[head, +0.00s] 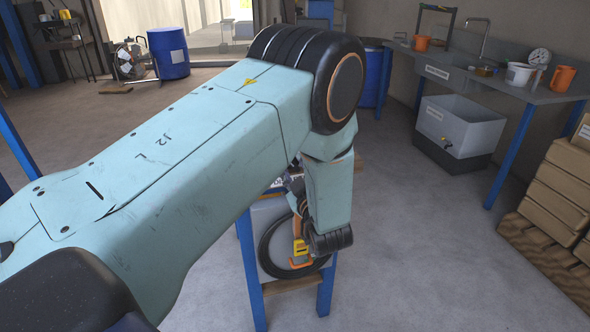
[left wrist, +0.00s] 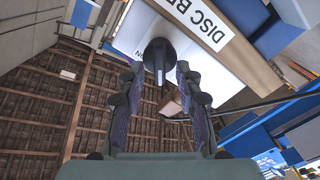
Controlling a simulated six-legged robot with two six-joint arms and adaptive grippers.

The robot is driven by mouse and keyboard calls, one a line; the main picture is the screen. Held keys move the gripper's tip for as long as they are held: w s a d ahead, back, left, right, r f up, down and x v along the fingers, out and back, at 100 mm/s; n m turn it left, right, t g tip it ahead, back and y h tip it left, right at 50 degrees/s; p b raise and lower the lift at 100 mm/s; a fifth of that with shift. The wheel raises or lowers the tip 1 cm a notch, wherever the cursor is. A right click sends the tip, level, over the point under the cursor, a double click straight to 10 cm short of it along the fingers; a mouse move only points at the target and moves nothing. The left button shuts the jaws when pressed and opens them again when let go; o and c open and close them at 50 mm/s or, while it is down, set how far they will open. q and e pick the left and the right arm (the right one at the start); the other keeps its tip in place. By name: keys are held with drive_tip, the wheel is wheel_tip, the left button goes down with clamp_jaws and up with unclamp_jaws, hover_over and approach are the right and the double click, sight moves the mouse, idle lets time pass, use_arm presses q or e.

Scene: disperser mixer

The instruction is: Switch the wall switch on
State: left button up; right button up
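A black rotary knob (left wrist: 158,55) on a pale panel shows in the left wrist view; I take it as the switch, though I cannot be sure. A white label (left wrist: 205,22) reading "DISC B…" is beside it. My left gripper (left wrist: 159,72) is open, with its two dark fingers apart. The knob appears between and just beyond the fingertips; I cannot tell whether they touch it. In the head view my left arm crosses the middle, and I cannot make out its fingers clearly. I cannot identify the switch there. My right gripper is not in view.
A blue-legged stand (head: 252,270) with a coiled black hose (head: 270,255) is below the arm. A workbench (head: 470,84) with cups and a scale is at the right, above a grey tub (head: 462,122). Grey floor is clear between.

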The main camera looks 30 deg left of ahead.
use_arm(q)
drive_tip(key=shift+a+f, duration=0.1)
drive_tip(key=shift+a, duration=0.05)
drive_tip(key=shift+c, duration=0.3)
drive_tip(key=shift+d, duration=0.25)
drive_tip(key=c, duration=0.5)
drive_tip(key=shift+a, duration=0.1)
clamp_jaws()
